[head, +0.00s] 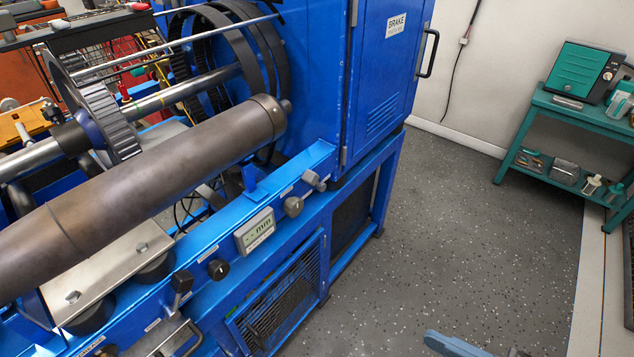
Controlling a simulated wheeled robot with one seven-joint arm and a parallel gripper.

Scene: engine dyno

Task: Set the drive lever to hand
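The control rail (205,257) of the blue dyno bench runs diagonally across the lower left. A dark lever (181,284) with a block-like grip stands up from it. A grey handle (314,181) sticks out farther along the rail, near the cabinet. I cannot tell for sure which of them is the drive lever. The small labels beside them are too small to read, so the set position is unclear. I cannot make out my gripper. A blue-grey piece (456,345) is cut off at the bottom edge and may be part of my arm.
Two round knobs (218,269) (293,206) and a digital display (255,231) sit on the rail. A large brown cylinder (150,180) lies above it. The blue brake cabinet (385,70) stands behind. Speckled floor (450,230) is open up to a green shelf unit (570,110).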

